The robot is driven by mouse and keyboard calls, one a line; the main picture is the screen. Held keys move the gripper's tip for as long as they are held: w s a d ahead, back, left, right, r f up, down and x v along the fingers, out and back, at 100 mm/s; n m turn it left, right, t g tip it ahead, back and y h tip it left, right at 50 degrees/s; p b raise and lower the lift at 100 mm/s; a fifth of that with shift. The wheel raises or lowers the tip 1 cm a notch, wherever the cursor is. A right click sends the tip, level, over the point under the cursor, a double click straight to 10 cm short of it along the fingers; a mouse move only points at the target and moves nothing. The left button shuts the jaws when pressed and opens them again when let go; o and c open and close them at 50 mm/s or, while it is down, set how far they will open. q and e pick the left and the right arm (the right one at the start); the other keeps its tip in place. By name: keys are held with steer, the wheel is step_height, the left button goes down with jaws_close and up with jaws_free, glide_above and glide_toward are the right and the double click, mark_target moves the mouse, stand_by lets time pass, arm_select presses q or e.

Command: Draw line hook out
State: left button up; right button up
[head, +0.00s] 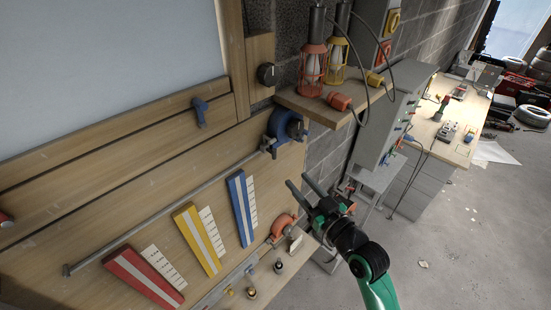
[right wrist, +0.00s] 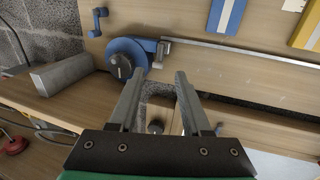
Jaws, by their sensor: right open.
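A blue reel (head: 287,124) is mounted near the right end of the wooden board. It also shows in the right wrist view (right wrist: 122,62), upper left of the fingertips. A small grey end piece (right wrist: 163,50) at the reel's side looks like the line hook; it is near the end of the long rod. An orange reel (head: 284,225) sits lower on the board. My right gripper (head: 299,182) is open and empty, apart from the blue reel and below it in the head view. The right wrist view shows its spread fingers (right wrist: 158,77). My left gripper is not seen.
Red (head: 145,277), yellow (head: 196,240) and blue (head: 240,208) striped bars lie on the board (head: 40,255) beside the long rod (head: 150,219). A shelf (head: 315,108) with caged lamps stands above right. Small knobs line the lower edge. The floor at right is open.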

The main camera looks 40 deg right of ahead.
mark_target(275, 155)
steer(key=x, duration=1.1)
steer(key=shift+w+p, duration=0.1)
steer(key=shift+p, duration=0.25)
jaws_close()
stand_by(0.7)
